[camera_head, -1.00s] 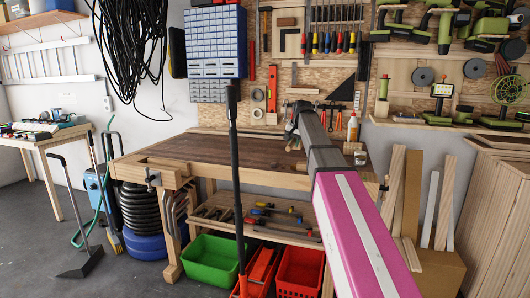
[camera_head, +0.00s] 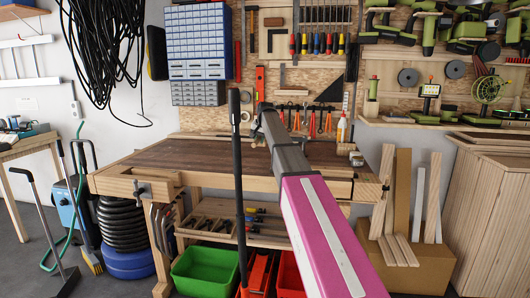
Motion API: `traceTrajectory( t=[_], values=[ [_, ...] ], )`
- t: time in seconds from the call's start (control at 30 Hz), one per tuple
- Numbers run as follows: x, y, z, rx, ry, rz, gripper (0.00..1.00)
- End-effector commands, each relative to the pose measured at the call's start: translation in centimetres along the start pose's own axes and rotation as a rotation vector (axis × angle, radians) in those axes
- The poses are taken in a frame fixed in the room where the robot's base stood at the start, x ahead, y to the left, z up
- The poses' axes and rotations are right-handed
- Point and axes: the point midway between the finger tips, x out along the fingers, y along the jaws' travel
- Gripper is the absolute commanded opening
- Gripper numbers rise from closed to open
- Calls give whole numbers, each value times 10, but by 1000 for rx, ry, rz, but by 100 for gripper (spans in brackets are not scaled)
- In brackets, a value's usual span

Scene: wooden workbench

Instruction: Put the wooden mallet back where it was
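I cannot make out a wooden mallet for certain in the head view. My arm reaches away from me toward the back of the wooden workbench (camera_head: 190,158). My gripper (camera_head: 262,108) is at its far end, small and seen from behind, in front of the lower pegboard wall. The arm hides most of the gripper and its fingers, so I cannot see whether it is open or holds anything. A hammer-like tool (camera_head: 252,28) hangs upright on the pegboard (camera_head: 335,65), above and left of the gripper.
The visible left part of the benchtop is bare. Screwdrivers (camera_head: 318,44), pliers (camera_head: 312,122) and a red level (camera_head: 260,82) hang on the wall. A white bottle (camera_head: 342,129) and a small jar (camera_head: 357,158) stand at the bench's right. Leaning boards (camera_head: 402,195) are right of it.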

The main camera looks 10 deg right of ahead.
Motion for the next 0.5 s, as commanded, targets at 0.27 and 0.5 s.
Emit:
traceTrajectory(
  t=[0.27,0.5],
  values=[
    [33,27,-31,0,1,0,0],
    [43,34,-33,-2,1,-1,0]
  ],
)
